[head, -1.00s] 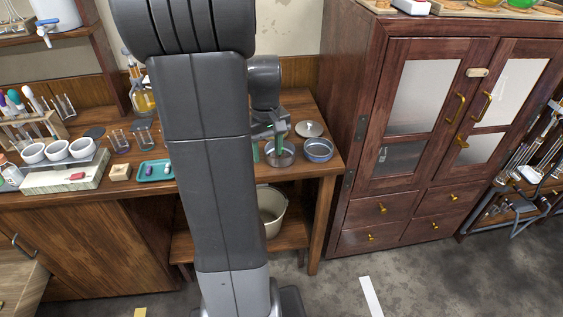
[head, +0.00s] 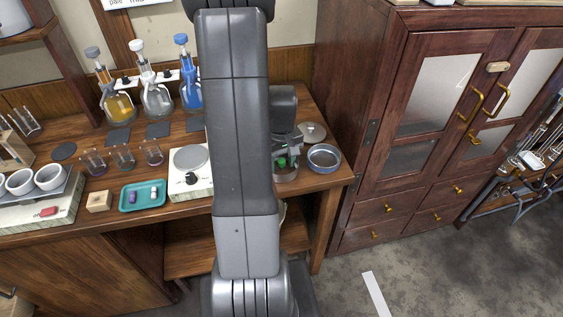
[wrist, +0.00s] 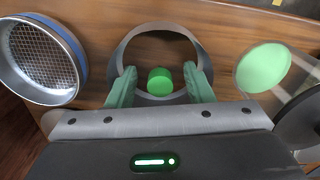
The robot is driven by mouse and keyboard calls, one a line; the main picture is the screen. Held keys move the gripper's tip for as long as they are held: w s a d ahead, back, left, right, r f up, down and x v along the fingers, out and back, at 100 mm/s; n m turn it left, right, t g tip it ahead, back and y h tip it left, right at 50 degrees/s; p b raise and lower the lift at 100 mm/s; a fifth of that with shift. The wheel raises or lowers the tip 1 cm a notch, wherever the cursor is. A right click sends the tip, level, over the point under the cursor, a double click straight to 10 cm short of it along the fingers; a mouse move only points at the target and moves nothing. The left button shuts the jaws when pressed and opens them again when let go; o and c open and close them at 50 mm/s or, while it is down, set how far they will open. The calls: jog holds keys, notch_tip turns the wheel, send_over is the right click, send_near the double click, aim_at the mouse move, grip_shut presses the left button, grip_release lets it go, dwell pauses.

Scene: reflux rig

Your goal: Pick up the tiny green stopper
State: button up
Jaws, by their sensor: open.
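The tiny green stopper (wrist: 160,81) is a small bright green cylinder in the middle of the wrist view. It sits inside a round, grey-rimmed vessel (wrist: 125,52). My gripper (wrist: 160,72) is open, with one green finger on each side of the stopper. A gap shows between the stopper and each finger, so it is not held. How far the fingertips are above the vessel's floor I cannot tell. In the head view my gripper (head: 285,155) is down at the vessel (head: 287,174) on the right end of the bench, partly hidden by my arm.
A sieve with a blue rim (wrist: 75,55) is close on the left in the wrist view and also shows on the bench (head: 324,157). A pale green disc (wrist: 263,67) is at the right. A hotplate (head: 191,180) stands left.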

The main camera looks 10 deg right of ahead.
grip_shut()
jog(key=shift+r, duration=0.1)
dwell(0.3)
